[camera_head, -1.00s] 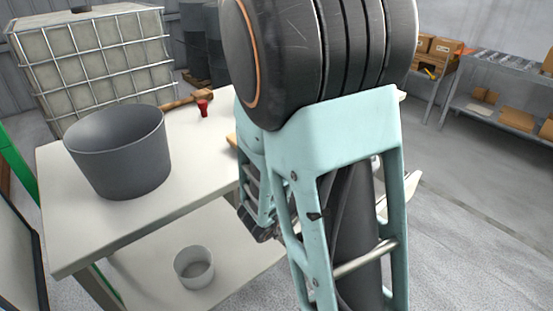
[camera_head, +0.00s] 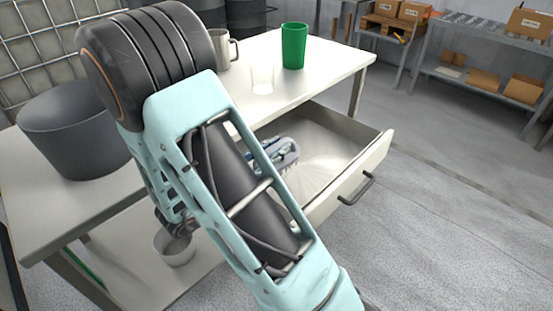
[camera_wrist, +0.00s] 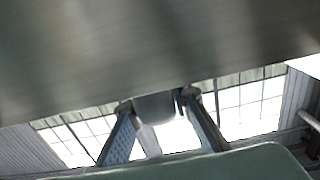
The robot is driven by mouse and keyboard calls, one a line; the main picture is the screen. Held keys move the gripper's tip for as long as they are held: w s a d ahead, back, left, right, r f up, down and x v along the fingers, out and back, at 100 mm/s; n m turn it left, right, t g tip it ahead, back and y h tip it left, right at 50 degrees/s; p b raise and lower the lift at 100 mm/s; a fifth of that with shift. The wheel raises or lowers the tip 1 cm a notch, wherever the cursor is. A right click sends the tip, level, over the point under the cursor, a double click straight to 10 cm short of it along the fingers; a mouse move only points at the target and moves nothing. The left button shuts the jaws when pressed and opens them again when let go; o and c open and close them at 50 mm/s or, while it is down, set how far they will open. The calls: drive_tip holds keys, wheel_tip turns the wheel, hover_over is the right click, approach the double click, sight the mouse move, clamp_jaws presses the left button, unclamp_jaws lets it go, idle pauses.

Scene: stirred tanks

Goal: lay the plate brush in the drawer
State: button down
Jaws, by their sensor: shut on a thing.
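The open drawer (camera_head: 345,155) juts from the right side of the white table in the head view; its pale interior shows beside my arm. A grey-and-blue thing (camera_head: 283,153) shows inside the drawer outline, partly behind my arm. I cannot tell whether it is the plate brush or part of my gripper. In the wrist view my gripper (camera_wrist: 158,103) has its two bluish fingers closed about a smooth grey piece (camera_wrist: 155,108). Only a small part of that piece shows, so I cannot identify it surely as the brush.
A grey bucket (camera_head: 75,130), a mug (camera_head: 220,48), a clear glass (camera_head: 262,80) and a green cup (camera_head: 294,46) stand on the table (camera_head: 325,68). A small pail (camera_head: 175,248) sits on the lower shelf. A broad dark surface (camera_wrist: 150,50) fills the wrist view's top. Floor right is clear.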

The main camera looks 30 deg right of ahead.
sight(291, 153)
wheel_tip(291, 153, down, 3)
drive_tip(key=shift+r, duration=0.15)
drive_tip(key=shift+s+f+b, duration=0.15)
drive_tip(key=shift+f+b, duration=0.45)
drive_tip(key=shift+f, duration=0.1)
drive_tip(key=c, duration=1.8)
unclamp_jaws()
drive_tip(key=shift+s+f, duration=0.1)
drive_tip(key=shift+s, duration=0.05)
drive_tip(key=shift+o, duration=0.2)
drive_tip(key=r+p+v, duration=0.1)
drive_tip(key=p+v, duration=0.1)
drive_tip(key=v, duration=0.9)
drive_tip(key=shift+a+r+p, duration=0.35)
drive_tip(key=shift+a, duration=0.15)
